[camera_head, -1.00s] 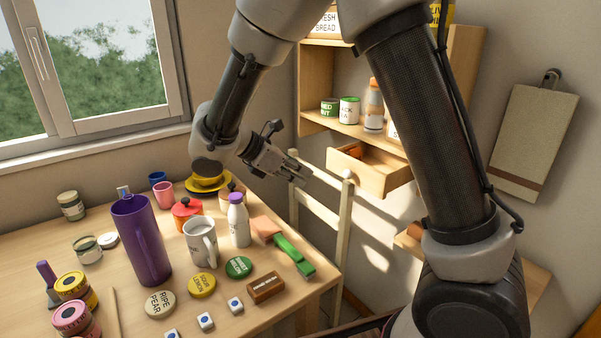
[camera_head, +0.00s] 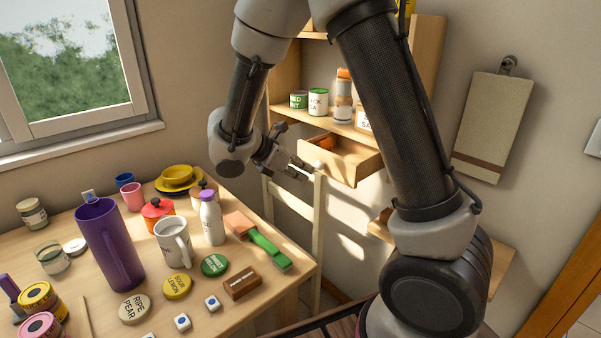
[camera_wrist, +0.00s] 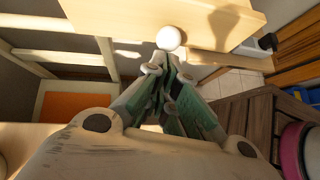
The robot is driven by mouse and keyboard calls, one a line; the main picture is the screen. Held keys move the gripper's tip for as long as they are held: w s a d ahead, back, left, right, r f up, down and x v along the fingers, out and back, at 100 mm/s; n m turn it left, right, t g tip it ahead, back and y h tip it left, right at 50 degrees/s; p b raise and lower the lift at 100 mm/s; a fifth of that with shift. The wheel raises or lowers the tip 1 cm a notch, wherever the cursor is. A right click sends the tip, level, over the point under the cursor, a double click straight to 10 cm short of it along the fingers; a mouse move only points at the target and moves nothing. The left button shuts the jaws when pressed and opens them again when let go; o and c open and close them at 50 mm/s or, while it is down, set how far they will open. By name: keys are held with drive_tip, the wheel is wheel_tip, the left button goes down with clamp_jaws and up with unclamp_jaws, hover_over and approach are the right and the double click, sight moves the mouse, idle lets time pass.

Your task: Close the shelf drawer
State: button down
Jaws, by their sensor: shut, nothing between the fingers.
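The shelf drawer (camera_head: 350,165) is pulled out from the wooden wall shelf, with something orange (camera_head: 325,143) inside. A round white knob (camera_head: 318,167) sits on its front; it also shows in the wrist view (camera_wrist: 168,38). My gripper (camera_head: 306,172) is shut and empty, just in front of the knob. In the wrist view my fingertips (camera_wrist: 168,62) point at the knob and appear very close to it; I cannot tell whether they touch. The drawer front (camera_wrist: 110,12) spans the top of the wrist view.
Cans (camera_head: 318,101) and bottles stand on the wooden shelf (camera_head: 283,90) above the drawer.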

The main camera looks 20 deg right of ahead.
sight(333, 157)
drive_tip(key=w+d, duration=0.1)
drive_tip(key=d, duration=0.2)
drive_tip(key=w+d, duration=0.1)
drive_tip(key=d, duration=0.3)
drive_tip(key=w+d, duration=0.2)
drive_tip(key=d, duration=0.2)
drive_tip(key=shift+w+d, duration=0.1)
drive_tip(key=shift+d, duration=0.1)
